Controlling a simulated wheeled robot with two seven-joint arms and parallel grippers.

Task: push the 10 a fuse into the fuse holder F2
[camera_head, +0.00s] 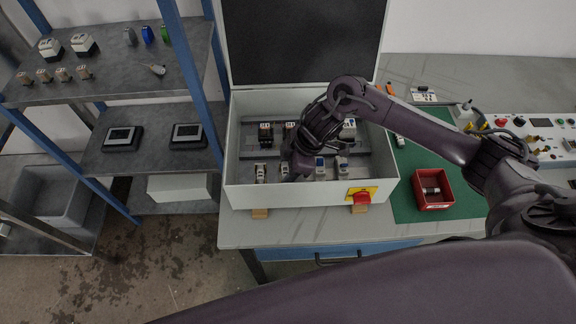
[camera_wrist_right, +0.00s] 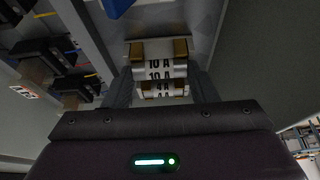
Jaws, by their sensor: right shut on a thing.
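The 10 A fuse (camera_wrist_right: 158,70), a white cylinder with brass end caps and "10 A" print, shows in the right wrist view between my right gripper's fingers. My right gripper (camera_wrist_right: 162,92) is shut on it. In the head view my right gripper (camera_head: 294,174) reaches down inside the open grey cabinet (camera_head: 310,191), in the front row of fuse holders, and its wrist hides the fuse and the holder below. Other front-row holders are one at the left (camera_head: 260,173) and two at the right (camera_head: 320,167) (camera_head: 342,166). I cannot read the F2 label or tell whether the fuse touches its holder. My left gripper is out of view.
Dark back-row devices (camera_head: 265,134) stand behind the front row. A red switch (camera_head: 362,198) sits on the cabinet's front wall. A red bin (camera_head: 432,205) with a cylinder in it stands on the green mat (camera_head: 405,206). The cabinet walls are close around my wrist.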

